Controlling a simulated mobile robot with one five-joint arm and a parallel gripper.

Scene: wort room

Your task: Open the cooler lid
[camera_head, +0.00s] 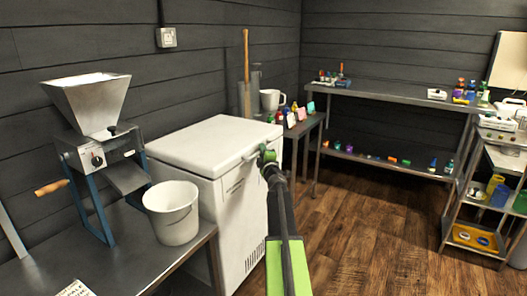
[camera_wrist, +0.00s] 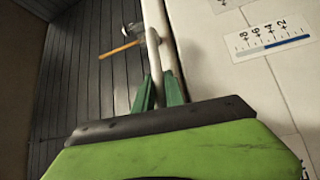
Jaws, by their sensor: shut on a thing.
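The cooler is a white chest (camera_head: 240,215) against the dark wall, with its white lid (camera_head: 215,140) lying flat and shut on top. A pale handle (camera_head: 249,156) is on the lid's front edge. My gripper (camera_head: 266,157) is at this handle, with the arm reaching up from the bottom of the head view. In the wrist view, the green fingers (camera_wrist: 160,92) are shut on the handle bar (camera_wrist: 166,52), which runs up between them. The exact contact at the fingertips is partly hidden.
A bench at left holds a grain mill (camera_head: 95,150) and a white bucket (camera_head: 172,212), close beside the cooler. A small side table (camera_head: 305,127) stands behind it. Shelves (camera_head: 400,100) line the far wall. The wooden floor (camera_head: 370,225) at right is clear.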

